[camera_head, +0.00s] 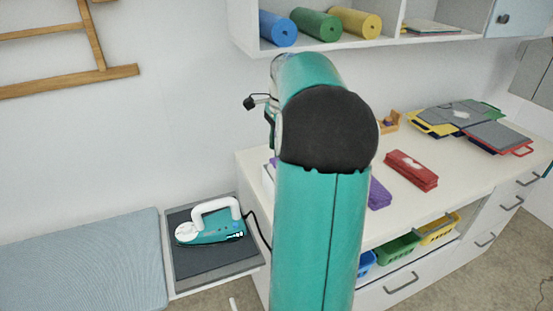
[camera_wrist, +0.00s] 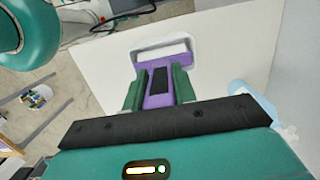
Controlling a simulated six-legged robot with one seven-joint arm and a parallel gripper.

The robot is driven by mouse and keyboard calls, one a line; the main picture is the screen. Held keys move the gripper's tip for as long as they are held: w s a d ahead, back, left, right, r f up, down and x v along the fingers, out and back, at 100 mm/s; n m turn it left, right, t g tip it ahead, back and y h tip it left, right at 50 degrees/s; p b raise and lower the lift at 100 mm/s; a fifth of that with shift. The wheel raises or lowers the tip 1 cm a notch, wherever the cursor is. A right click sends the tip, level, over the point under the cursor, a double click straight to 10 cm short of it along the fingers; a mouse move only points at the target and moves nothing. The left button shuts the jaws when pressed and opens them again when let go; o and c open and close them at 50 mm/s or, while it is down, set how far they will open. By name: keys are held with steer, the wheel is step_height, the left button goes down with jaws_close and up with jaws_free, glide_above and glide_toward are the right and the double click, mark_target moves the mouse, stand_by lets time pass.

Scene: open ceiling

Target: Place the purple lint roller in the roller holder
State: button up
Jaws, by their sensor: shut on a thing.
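The purple lint roller (camera_wrist: 159,81) with its white roll (camera_wrist: 163,53) shows in the wrist view. My gripper (camera_wrist: 157,88) is shut on its purple handle, with a green finger on each side. A pale rounded rim (camera_wrist: 188,38), which looks like the roller holder, surrounds the roll end over the white counter. I cannot tell whether the roller rests in it or hovers above. In the head view my arm hides the gripper; a bit of white and purple (camera_head: 271,165) shows just left of the arm.
The white counter (camera_head: 405,213) carries a purple block (camera_head: 379,193), a red case (camera_head: 411,170) and grey folders (camera_head: 463,117). An iron (camera_head: 210,225) stands on a grey pad at left. A shelf with rolled mats (camera_head: 315,23) hangs above. A bluish-white object (camera_wrist: 262,102) lies right of the gripper.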

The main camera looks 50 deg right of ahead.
steer(key=shift+f, duration=2.7)
steer(key=o, duration=1)
